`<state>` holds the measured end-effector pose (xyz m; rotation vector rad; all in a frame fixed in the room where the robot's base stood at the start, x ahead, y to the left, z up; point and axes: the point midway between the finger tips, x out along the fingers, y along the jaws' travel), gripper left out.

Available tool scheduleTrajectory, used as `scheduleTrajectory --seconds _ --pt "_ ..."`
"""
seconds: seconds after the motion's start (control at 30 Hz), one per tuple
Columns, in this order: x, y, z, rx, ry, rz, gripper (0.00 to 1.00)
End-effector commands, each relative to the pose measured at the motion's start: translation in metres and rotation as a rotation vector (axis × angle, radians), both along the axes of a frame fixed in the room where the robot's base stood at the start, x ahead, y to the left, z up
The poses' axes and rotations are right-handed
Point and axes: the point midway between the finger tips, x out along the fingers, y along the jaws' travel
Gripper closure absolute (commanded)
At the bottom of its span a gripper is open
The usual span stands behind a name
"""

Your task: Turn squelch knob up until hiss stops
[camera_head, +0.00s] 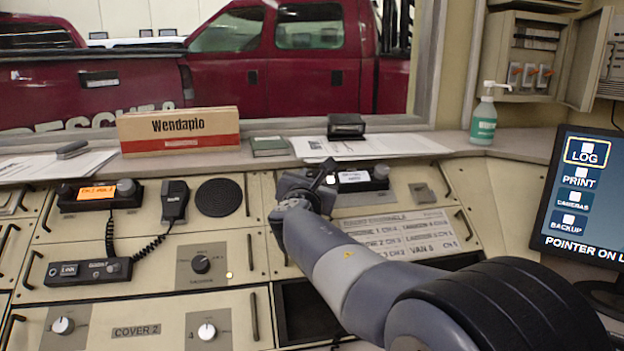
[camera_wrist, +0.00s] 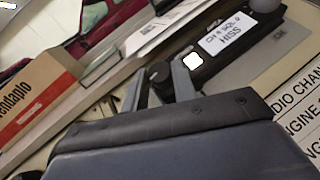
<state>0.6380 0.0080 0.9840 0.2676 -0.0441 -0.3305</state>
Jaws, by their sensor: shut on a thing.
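The black radio with a white lit display (camera_head: 353,177) stands at the back of the console. A dark round knob (camera_wrist: 158,71) sits at the radio's left end. My gripper (camera_head: 318,182) reaches that end from the front and hides the knob in the head view. In the wrist view my gripper (camera_wrist: 162,79) has one finger on each side of the knob and is shut on it.
A grey knob (camera_head: 381,171) is on the radio's right end. An orange-display radio (camera_head: 97,194), handset (camera_head: 174,200) and round speaker (camera_head: 219,197) lie left. The Wendaplo box (camera_head: 180,142) and sanitizer bottle (camera_head: 484,122) stand on the ledge. A monitor (camera_head: 580,190) stands right.

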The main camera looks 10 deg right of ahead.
Motion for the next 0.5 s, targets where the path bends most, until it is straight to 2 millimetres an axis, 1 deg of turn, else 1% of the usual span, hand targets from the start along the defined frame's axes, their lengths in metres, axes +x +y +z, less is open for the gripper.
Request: scheduleTrajectory --seconds 0.27,0.5 --pt "0.0012 0.0038 0.0032 0.053 0.004 -0.078 0.96" --pt "0.0033 0.0077 0.0070 0.156 0.005 -0.237 0.96"
